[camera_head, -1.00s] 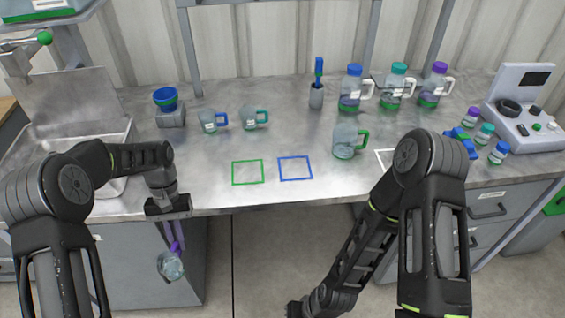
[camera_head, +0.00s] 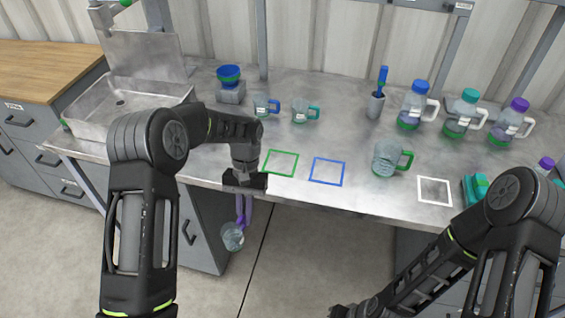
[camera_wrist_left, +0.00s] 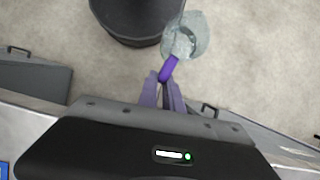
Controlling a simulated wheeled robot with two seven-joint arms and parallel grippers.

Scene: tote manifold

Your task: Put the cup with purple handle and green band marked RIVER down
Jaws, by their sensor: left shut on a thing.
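The cup with the purple handle (camera_head: 233,237) is clear and greenish, and hangs from my left gripper (camera_head: 241,210) in front of the counter's front edge, over the floor. In the left wrist view, the gripper's fingers (camera_wrist_left: 165,95) are shut on the purple handle (camera_wrist_left: 168,68), with the clear cup body (camera_wrist_left: 187,38) beyond. The green band and the RIVER marking cannot be read. A green square outline (camera_head: 281,163), a blue one (camera_head: 327,171) and a white one (camera_head: 434,191) lie on the counter and are empty. My right gripper is out of view.
A green-handled cup (camera_head: 386,157) stands behind the blue and white outlines. A blue-handled cup (camera_head: 262,106) and a teal-handled cup (camera_head: 300,110) stand farther back. Bottles (camera_head: 413,105) line the back right. A sink (camera_head: 128,105) is at left.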

